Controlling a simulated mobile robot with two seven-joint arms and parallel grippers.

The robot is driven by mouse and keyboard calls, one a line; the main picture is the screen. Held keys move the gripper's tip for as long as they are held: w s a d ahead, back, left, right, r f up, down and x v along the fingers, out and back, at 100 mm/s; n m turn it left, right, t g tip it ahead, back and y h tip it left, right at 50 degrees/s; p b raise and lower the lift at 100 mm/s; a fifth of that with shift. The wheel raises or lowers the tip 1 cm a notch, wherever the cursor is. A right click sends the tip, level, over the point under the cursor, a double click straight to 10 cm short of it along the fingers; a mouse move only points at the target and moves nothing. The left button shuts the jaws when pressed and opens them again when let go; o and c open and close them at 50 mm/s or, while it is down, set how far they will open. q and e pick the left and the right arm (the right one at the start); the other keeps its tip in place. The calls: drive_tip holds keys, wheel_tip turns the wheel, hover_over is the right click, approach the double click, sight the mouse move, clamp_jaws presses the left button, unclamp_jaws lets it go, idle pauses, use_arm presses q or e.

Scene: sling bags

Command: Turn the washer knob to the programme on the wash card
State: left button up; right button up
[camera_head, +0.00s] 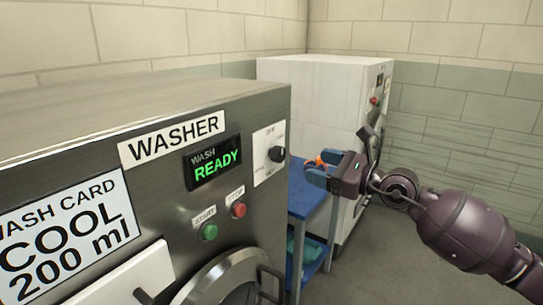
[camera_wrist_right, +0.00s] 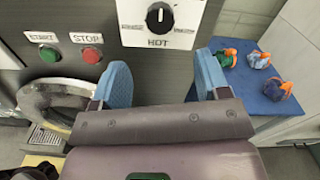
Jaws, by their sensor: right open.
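The washer (camera_head: 120,105) is a grey metal machine at the left of the head view. Its black knob (camera_head: 277,154) sits on a white dial plate (camera_head: 266,139); in the right wrist view the knob (camera_wrist_right: 159,16) shows at the top centre, above the word HOT. The wash card (camera_head: 67,238) reads COOL, 200 ml. The display (camera_head: 214,161) reads WASH READY. My right gripper (camera_head: 314,171) is open and empty, in front of the washer and apart from the knob; its blue fingertips (camera_wrist_right: 160,82) point toward the panel. My left gripper is not in view.
A green START button (camera_head: 209,232) and a red STOP button (camera_head: 239,210) sit beside the dial. Below is the round door (camera_head: 213,282). A blue table (camera_head: 302,200) with several small orange-topped bags (camera_wrist_right: 272,90) stands right of the washer, before a white machine (camera_head: 310,90).

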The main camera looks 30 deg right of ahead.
sight(282, 155)
drive_tip(key=x, duration=0.9)
drive_tip(key=shift+r+p, duration=0.1)
drive_tip(key=shift+p, duration=0.25)
drive_tip(key=shift+x, duration=0.9)
